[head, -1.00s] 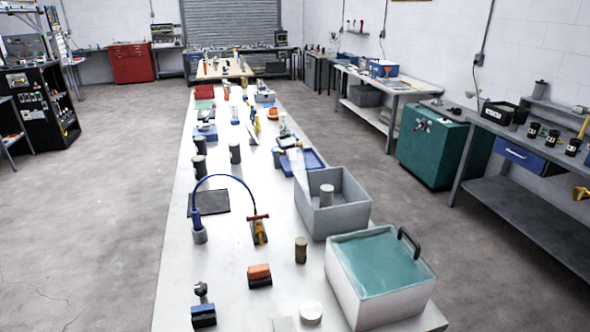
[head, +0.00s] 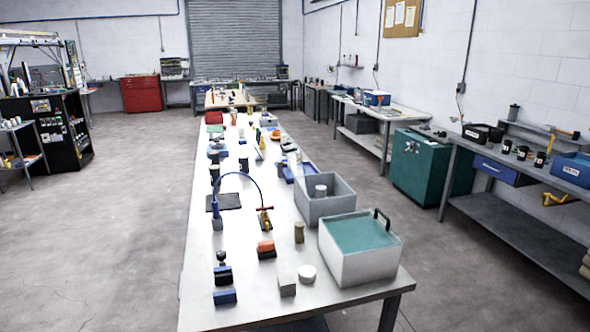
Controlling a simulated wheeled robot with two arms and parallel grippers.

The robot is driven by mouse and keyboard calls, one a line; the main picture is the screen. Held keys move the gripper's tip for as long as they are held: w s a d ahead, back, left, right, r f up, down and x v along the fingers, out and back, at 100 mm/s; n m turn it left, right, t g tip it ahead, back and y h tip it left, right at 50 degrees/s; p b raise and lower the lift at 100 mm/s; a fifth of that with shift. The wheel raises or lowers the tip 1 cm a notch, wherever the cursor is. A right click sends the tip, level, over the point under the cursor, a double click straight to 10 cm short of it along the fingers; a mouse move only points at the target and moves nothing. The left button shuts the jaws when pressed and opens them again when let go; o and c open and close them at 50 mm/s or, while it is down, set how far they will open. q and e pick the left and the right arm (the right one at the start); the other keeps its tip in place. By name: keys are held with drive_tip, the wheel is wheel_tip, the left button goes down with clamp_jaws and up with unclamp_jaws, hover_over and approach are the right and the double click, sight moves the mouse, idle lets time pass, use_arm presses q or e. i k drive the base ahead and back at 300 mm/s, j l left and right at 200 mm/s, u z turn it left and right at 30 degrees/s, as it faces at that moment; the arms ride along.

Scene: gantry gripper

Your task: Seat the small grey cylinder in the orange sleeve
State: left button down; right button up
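Neither of my grippers is in view. A light grey cylinder (head: 320,191) stands upright inside the grey open bin (head: 318,208) at the right side of the long table. I cannot tell whether it is the task's cylinder. A small orange piece (head: 266,246) sits on a dark base near the table's middle; its shape is too small to confirm as a sleeve. Another orange item (head: 275,134) lies farther back, also too small to make out. The cylinder is in the bin, apart from both orange things.
A white box with a teal top (head: 360,232) stands at the table's right edge. A brown cylinder (head: 299,232), a white disc (head: 307,273), a grey block (head: 287,285) and blue blocks (head: 224,297) are nearby. The front left tabletop (head: 200,275) is bare. Open floor lies left.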

sight(320, 190)
drive_tip(key=i+l+z, duration=0.2)
drive_tip(key=z, duration=0.15)
drive_tip(key=i+l+z, duration=0.1)
drive_tip(key=i+z, duration=0.2)
drive_tip(key=i+l+z, duration=0.2)
drive_tip(key=z, duration=0.2)
drive_tip(key=i+l+z, duration=0.1)
drive_tip(key=z, duration=0.25)
drive_tip(key=i+z, duration=0.55)
drive_tip(key=z, duration=0.25)
drive_tip(key=i+l+z, duration=0.1)
drive_tip(key=i, duration=0.9)
drive_tip(key=i+j+u, duration=0.1)
drive_tip(key=i+u, duration=0.15)
drive_tip(key=u, duration=0.15)
drive_tip(key=i+u, duration=0.6)
drive_tip(key=u, duration=0.15)
drive_tip(key=i+l+u, duration=0.15)
drive_tip(key=u, duration=0.25)
drive_tip(key=i+l, duration=0.05)
drive_tip(key=i, duration=0.05)
